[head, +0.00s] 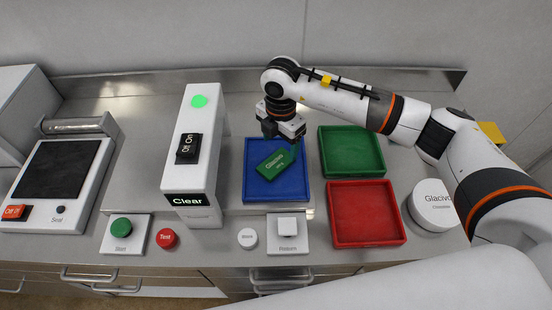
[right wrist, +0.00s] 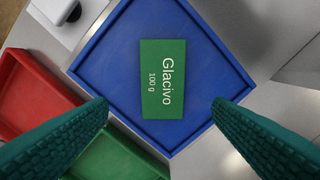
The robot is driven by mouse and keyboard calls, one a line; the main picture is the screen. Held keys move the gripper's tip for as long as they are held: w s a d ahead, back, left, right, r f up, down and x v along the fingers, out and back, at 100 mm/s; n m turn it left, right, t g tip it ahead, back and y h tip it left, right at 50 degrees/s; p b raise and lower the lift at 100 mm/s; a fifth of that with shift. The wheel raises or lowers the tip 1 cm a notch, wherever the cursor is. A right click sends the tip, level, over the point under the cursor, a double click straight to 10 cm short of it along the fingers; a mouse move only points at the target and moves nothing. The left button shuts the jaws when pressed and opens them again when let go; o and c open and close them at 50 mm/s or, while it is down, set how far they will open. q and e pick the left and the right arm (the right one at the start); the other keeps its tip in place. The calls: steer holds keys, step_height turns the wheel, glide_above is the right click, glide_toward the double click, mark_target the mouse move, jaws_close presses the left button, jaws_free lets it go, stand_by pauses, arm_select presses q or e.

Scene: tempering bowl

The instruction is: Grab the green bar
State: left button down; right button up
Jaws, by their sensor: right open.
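The green bar (head: 274,164) reads "Glacivo" and lies flat in the blue tray (head: 277,197). In the right wrist view the bar (right wrist: 162,79) lies near the middle of the blue tray (right wrist: 118,55), between and beyond the two teal fingers. My right gripper (head: 308,154) is above the tray, at its far side. In the right wrist view my right gripper (right wrist: 164,128) is open, with its fingers wide apart and nothing between the tips. The bar is not touched by the fingers. My left gripper is not in view.
An empty green tray (head: 352,152) and an empty red tray (head: 366,213) stand right of the blue tray. A white scanner column (head: 190,150) with a "Clear" display stands on the left. A white Glacivo tub (head: 433,206) is at the right. Buttons line the front edge.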

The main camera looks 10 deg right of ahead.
mark_target(277, 161)
steer(key=shift+w+f, duration=0.1)
steer(key=shift+f, duration=0.35)
steer(key=shift+w+f, duration=0.1)
steer(key=shift+f, duration=0.2)
steer(key=shift+s+a+f+p, duration=0.1)
steer(key=shift+a+f+p, duration=0.05)
steer(key=shift+f+p, duration=0.35)
steer(key=shift+s+a+f+p, duration=0.1)
steer(key=shift+f+p, duration=0.3)
steer(key=shift+p, duration=0.15)
step_height(277, 161, down, 2)
steer(key=shift+f+p, duration=0.25)
steer(key=shift+p, duration=0.1)
steer(key=shift+f, duration=0.4)
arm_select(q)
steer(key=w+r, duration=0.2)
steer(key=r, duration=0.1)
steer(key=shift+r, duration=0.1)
arm_select(e)
steer(key=c, duration=1.1)
